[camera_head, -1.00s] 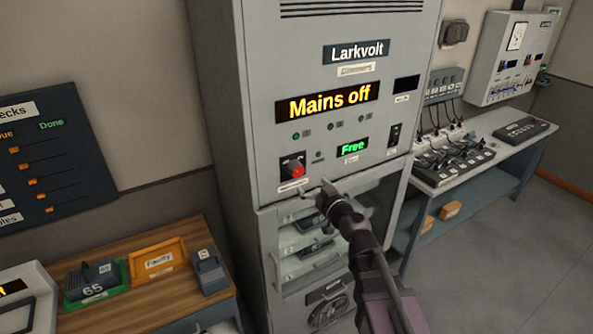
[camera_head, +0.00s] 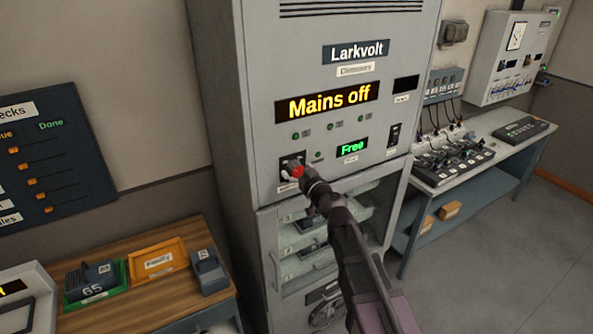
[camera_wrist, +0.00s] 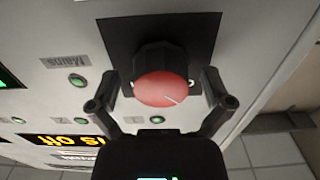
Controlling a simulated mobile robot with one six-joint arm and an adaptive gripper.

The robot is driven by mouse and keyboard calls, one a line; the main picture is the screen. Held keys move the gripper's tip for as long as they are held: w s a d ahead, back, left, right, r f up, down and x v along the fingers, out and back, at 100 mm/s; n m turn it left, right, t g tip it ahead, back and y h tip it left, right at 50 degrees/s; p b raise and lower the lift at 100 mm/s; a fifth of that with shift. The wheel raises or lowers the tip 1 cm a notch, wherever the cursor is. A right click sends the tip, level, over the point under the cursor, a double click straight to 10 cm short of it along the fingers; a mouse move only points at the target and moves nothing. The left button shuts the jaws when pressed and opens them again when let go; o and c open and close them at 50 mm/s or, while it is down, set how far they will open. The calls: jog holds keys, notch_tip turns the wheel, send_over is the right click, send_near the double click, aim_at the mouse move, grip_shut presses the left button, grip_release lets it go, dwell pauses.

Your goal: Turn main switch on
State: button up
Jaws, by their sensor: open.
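The main switch (camera_wrist: 164,88) is a red-faced rotary knob with a dark collar on a black square plate. A white line on its red face slants in the wrist view. In the head view the switch (camera_head: 298,171) is on the lower left of the grey cabinet front, partly hidden by my gripper. My gripper (camera_wrist: 160,97) is open, with one finger on each side of the knob and gaps showing between. In the head view my gripper (camera_head: 299,174) is right at the switch. The display (camera_head: 327,103) reads "Mains off" in yellow.
A green "Free" display (camera_head: 352,147) and a small black rocker switch (camera_head: 394,134) are right of the knob. Glass-fronted shelves (camera_head: 320,235) lie below. A wooden bench (camera_head: 150,290) with trays stands left, a bench of fader desks (camera_head: 455,160) right.

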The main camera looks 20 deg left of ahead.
jog(key=c, duration=1.2)
jog(key=shift+o, duration=0.2)
jog(key=shift+m, duration=0.4)
jog(key=m, duration=0.8)
jog(key=shift+m, duration=0.4)
jog(key=m, duration=0.4)
jog(key=shift+m, duration=2.3)
